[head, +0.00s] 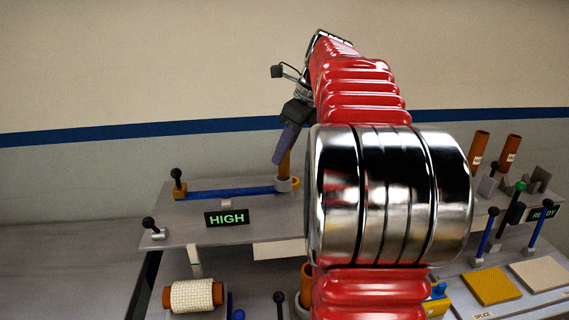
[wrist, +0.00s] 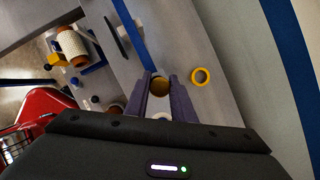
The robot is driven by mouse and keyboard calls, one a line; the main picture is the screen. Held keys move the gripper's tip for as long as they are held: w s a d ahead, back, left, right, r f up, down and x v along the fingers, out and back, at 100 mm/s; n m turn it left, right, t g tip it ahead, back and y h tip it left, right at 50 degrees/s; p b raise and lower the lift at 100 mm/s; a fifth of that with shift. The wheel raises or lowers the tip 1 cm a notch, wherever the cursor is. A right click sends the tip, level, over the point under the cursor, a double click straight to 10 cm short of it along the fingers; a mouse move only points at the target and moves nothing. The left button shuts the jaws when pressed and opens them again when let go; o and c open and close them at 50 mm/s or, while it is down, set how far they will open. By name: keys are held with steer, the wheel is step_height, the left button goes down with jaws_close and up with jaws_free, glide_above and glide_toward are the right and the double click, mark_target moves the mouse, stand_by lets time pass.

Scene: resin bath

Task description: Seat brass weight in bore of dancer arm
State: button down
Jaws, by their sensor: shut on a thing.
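The dancer arm is a long blue bar (head: 230,191) on the grey deck, with a pale grey collar (head: 283,185) at its right end. My gripper (head: 284,150) points down over that end, its purple fingers shut on the brass weight (head: 285,164). The weight is upright or nearly so, its lower end at the collar; I cannot tell whether it is inside the bore or just above it. In the wrist view, the round top of the weight (wrist: 160,86) shows between both fingers, and the blue bar (wrist: 131,36) runs up to it. The bore itself is hidden.
A yellow ring (wrist: 201,76) lies on the deck close beside the fingers. A HIGH sign (head: 227,218) stands in front of the bar. A wrapped roll (head: 194,296) sits lower left. Levers and brown tubes (head: 478,150) stand at right. A wall rises behind.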

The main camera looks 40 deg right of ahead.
mark_target(284, 163)
steer(key=shift+f, duration=1.9)
steer(key=c, duration=1.5)
jaws_free()
steer(key=shift+r, duration=0.1)
steer(key=v, duration=1.2)
steer(key=shift+s, duration=0.1)
